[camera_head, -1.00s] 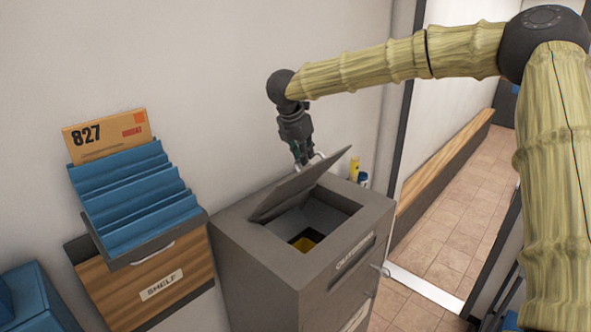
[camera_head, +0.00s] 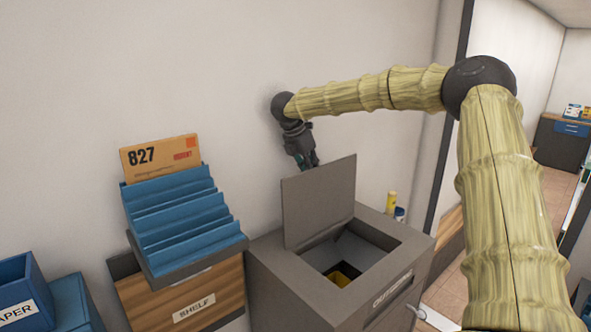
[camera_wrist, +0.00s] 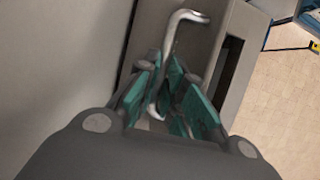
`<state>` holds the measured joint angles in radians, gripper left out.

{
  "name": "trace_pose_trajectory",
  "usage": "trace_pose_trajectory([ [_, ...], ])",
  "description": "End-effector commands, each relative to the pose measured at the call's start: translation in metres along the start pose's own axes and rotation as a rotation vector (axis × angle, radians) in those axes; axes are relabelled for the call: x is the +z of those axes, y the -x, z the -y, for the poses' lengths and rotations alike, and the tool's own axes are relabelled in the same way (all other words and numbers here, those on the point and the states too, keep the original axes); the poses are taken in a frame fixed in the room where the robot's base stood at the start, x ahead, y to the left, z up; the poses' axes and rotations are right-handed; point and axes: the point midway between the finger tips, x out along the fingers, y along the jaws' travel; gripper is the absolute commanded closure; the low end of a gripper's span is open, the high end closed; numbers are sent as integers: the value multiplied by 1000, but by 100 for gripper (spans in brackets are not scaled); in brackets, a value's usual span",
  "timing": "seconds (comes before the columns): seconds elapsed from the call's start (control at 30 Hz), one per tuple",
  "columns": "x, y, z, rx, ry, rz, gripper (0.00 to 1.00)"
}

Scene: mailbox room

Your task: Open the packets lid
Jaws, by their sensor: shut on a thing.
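The grey lid (camera_head: 318,200) stands raised, close to upright, on top of the grey cabinet (camera_head: 280,284) in the head view. Under it the square opening shows, with something yellow (camera_head: 343,275) down inside. My gripper (camera_head: 306,162) is behind the lid, at its upper edge, near the wall. In the wrist view the teal fingers of my gripper (camera_wrist: 172,108) are shut around a bent metal handle (camera_wrist: 181,45) on the lid. In the head view the lid hides the handle.
A blue file rack (camera_head: 182,218) with an orange 827 envelope (camera_head: 160,157) stands left of the cabinet, above a wooden drawer marked SHELF (camera_head: 195,306). Yellow (camera_head: 391,202) and blue-white (camera_head: 399,214) small bottles stand at the cabinet's back right. A blue bin (camera_head: 25,285) is at far left.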

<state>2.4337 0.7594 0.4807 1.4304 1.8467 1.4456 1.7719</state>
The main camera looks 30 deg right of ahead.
Motion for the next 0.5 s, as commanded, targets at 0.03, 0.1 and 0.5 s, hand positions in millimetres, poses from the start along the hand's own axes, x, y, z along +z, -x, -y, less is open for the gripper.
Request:
trace_pose_trajectory([
  [0.03, 0, -11, 4, -21, 1, -4, 100],
  [0.1, 2, -12, 5, -26, 0, -4, 100],
  [0.5, 3, -12, 4, -28, 0, -3, 82],
])
